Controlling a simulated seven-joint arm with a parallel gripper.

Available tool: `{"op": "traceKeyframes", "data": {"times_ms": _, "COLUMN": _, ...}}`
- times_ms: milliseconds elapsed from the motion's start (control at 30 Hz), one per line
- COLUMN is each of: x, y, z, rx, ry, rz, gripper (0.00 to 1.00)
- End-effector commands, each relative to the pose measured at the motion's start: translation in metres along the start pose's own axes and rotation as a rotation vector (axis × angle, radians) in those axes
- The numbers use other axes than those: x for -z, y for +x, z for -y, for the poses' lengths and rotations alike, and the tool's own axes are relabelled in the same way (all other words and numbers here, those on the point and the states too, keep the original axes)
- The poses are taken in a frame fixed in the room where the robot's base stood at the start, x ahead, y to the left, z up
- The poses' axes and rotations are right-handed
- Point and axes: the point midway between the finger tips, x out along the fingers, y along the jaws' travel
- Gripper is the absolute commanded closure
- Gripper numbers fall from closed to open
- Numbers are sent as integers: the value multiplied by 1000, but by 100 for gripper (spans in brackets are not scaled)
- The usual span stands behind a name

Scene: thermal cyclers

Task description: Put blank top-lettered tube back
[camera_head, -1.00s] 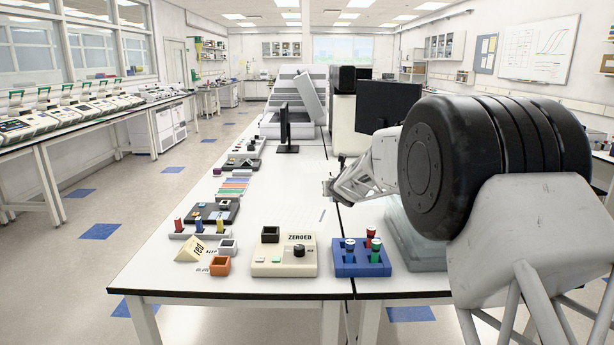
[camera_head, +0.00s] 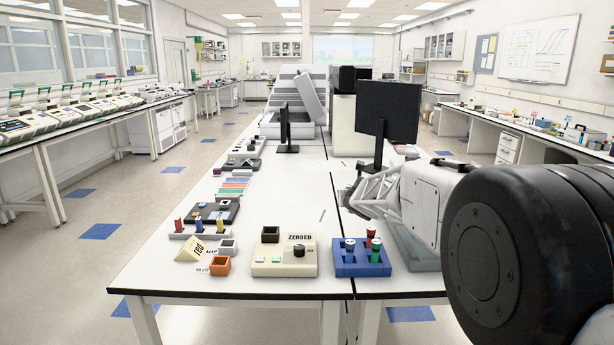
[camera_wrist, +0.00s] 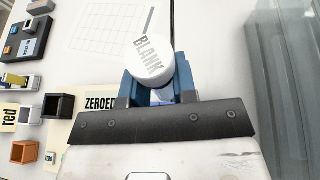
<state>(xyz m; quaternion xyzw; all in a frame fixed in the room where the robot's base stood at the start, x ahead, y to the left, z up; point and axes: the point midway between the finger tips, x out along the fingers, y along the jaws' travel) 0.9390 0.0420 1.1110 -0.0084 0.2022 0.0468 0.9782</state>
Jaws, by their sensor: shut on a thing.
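A tube with a round white cap lettered BLANK (camera_wrist: 150,62) is between the blue-grey fingers of my gripper (camera_wrist: 158,82) in the wrist view. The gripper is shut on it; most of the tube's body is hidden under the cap. In the head view my gripper (camera_head: 352,194) is above the table, behind the blue rack, and the held tube cannot be made out. The blue rack (camera_head: 361,269) at the table's front holds a few tubes, among them a red-capped one (camera_head: 371,233) and a green-topped one (camera_head: 375,245).
A cream device marked ZEROED (camera_head: 284,266) stands left of the rack. Orange (camera_head: 220,266), grey and black open blocks, a "red" sign (camera_head: 191,249) and small racks line the left side. A dark monitor (camera_head: 388,112) stands behind my arm.

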Motion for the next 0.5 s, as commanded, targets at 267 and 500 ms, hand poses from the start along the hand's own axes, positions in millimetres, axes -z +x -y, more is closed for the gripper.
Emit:
{"op": "traceKeyframes", "data": {"times_ms": 267, "x": 13, "y": -19, "z": 11, "rx": 27, "ry": 10, "rz": 4, "gripper": 100}}
{"op": "traceKeyframes", "data": {"times_ms": 500, "x": 26, "y": -33, "z": 20, "rx": 48, "ry": 20, "rz": 8, "gripper": 100}}
